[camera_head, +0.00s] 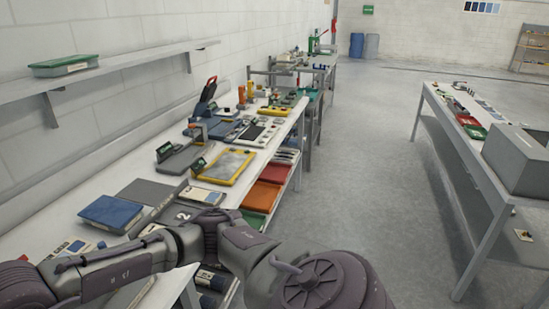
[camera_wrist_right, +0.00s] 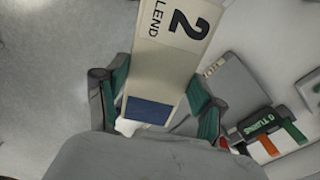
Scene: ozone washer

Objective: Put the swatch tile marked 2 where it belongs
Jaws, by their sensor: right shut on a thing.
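The swatch tile marked 2 (camera_wrist_right: 165,65) is a cream plate in the right wrist view. It bears a large black 2, the partly visible letters "LEND" and a dark blue patch near the gripper. My right gripper (camera_wrist_right: 160,106) is shut on it, with a green-padded finger on each side. I cannot make out the held tile or either gripper's fingers in the head view. My left gripper is not in view.
The left bench holds a blue-topped box (camera_head: 111,213), a yellow-framed tray (camera_head: 229,166), and grey devices. Coloured bins (camera_head: 269,189) sit below its edge. A wall shelf (camera_head: 120,60) overhangs it. Free floor (camera_head: 375,180) separates it from the right table (camera_head: 462,135), which bears a grey box (camera_head: 515,152).

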